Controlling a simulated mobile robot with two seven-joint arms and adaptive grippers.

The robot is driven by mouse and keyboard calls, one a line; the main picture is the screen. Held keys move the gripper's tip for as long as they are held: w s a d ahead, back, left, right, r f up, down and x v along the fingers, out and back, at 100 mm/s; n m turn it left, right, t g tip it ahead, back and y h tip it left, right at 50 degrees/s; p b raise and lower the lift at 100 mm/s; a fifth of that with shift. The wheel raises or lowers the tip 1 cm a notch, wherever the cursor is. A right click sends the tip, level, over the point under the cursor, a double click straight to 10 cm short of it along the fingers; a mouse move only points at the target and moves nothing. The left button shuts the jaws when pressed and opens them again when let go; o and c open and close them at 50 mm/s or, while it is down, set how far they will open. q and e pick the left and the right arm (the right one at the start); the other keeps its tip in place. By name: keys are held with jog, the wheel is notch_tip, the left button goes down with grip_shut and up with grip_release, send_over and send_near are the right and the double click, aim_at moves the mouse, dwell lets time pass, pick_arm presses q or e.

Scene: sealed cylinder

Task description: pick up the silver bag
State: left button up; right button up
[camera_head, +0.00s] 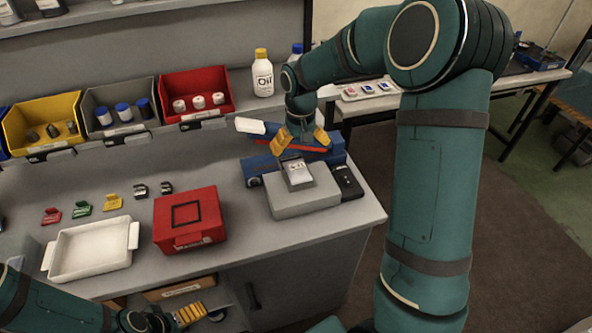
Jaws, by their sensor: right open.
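The silver bag (298,174) appears to be the small silver packet with a pale label on top of the grey box (306,200), near the right end of the bench. My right gripper (301,141) is open above and just behind the packet, its yellow fingertips spread to either side. No contact with the packet is visible. My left gripper (190,313) is low at the bottom of the view, in front of the bench and far from the packet. Its fingers overlap in the picture, so their opening is unclear.
A blue case (256,172) stands behind the grey box, and a black device (347,182) is at its right. A red box (188,218) and white tray (92,250) are to the left. Bins and an oil bottle (263,75) line the shelf.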

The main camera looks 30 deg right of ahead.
aim_at(299, 170)
notch_tip(299, 170, down, 4)
jog(key=shift+f, duration=0.1)
jog(key=shift+s+a+f+b, duration=0.1)
jog(key=shift+f+b, duration=0.3)
jog(key=shift+f, duration=0.95)
jog(key=shift+a+f+b, duration=0.1)
jog(key=shift+f+b, duration=0.25)
jog(key=shift+f, duration=1)
jog(key=c, duration=1.3)
